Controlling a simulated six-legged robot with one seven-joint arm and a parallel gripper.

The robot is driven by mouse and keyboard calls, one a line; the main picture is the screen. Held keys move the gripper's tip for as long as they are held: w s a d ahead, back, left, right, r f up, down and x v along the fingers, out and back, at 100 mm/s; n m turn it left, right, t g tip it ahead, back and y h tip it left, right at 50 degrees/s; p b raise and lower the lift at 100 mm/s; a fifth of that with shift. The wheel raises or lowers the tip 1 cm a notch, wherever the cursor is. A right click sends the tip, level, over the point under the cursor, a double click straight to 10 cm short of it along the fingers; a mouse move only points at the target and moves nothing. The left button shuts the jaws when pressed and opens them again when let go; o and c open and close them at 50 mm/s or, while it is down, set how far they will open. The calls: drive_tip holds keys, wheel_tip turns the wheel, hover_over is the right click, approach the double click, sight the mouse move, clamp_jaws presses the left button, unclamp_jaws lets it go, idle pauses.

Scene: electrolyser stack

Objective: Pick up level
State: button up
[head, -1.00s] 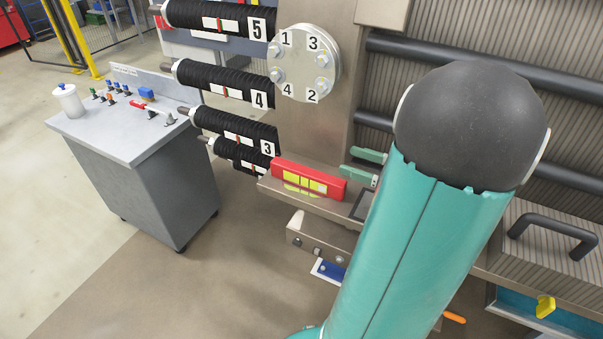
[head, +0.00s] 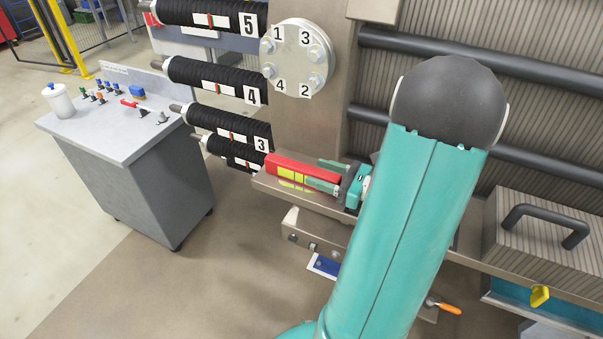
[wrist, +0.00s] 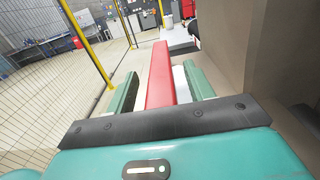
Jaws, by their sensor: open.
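The level is a red bar (head: 290,165) with yellow windows on its side. It lies on a metal ledge (head: 265,187) below the numbered plate. My gripper (head: 315,173) is open, with its green fingers on either side of the level's right end. In the wrist view, the level (wrist: 160,75) runs lengthwise between the two fingers of my gripper (wrist: 161,72). Gaps show on both sides of it, a little wider on the right. My arm hides part of the ledge to the right.
Black ribbed rods with number tags (head: 230,128) end close to the level's left end. A bolted round plate (head: 297,58) is above it. A grey cart (head: 130,150) stands at left with a white bottle (head: 58,100). A lidded box with a black handle (head: 545,222) is at right.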

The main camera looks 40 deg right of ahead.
drive_tip(key=shift+w+a, duration=0.2)
drive_tip(key=shift+w, duration=0.3)
clamp_jaws()
drive_tip(key=shift+r, duration=0.15)
